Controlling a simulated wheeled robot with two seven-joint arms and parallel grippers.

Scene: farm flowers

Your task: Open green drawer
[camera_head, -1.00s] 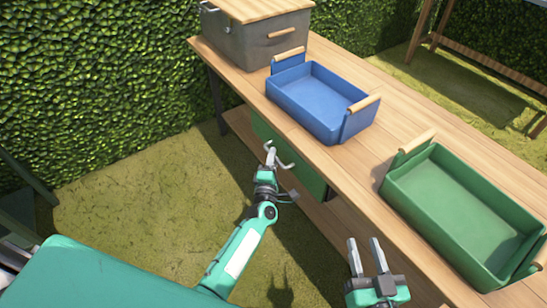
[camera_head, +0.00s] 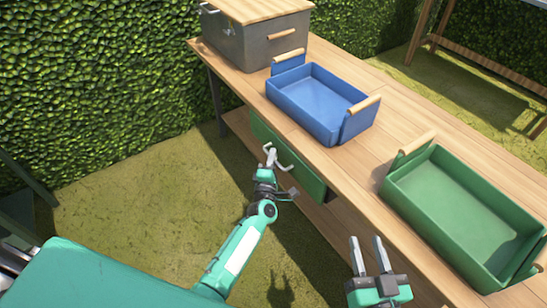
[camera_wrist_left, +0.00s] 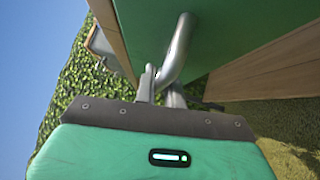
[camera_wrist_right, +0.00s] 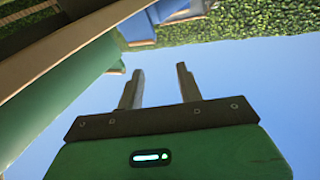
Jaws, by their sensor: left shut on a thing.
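The green drawer (camera_head: 301,173) is set under the wooden bench top, and its front stands slightly out from the bench. Its silver bar handle (camera_wrist_left: 180,48) shows in the left wrist view against the green front (camera_wrist_left: 225,35). My left gripper (camera_head: 269,158) is at the handle, with its fingers shut on it; the handle also shows in the head view (camera_head: 285,163). My right gripper (camera_head: 366,240) is open and empty, in front of the bench's near edge. Its two fingers stand apart in the right wrist view (camera_wrist_right: 157,72). The drawer's inside is hidden.
On the bench top (camera_head: 365,150) stand a blue tray (camera_head: 318,123), a green tray (camera_head: 395,205) with wooden handles, and a grey box (camera_head: 262,45) with a wooden lid. A hedge (camera_head: 100,80) lies behind. Grass in front of the bench is clear.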

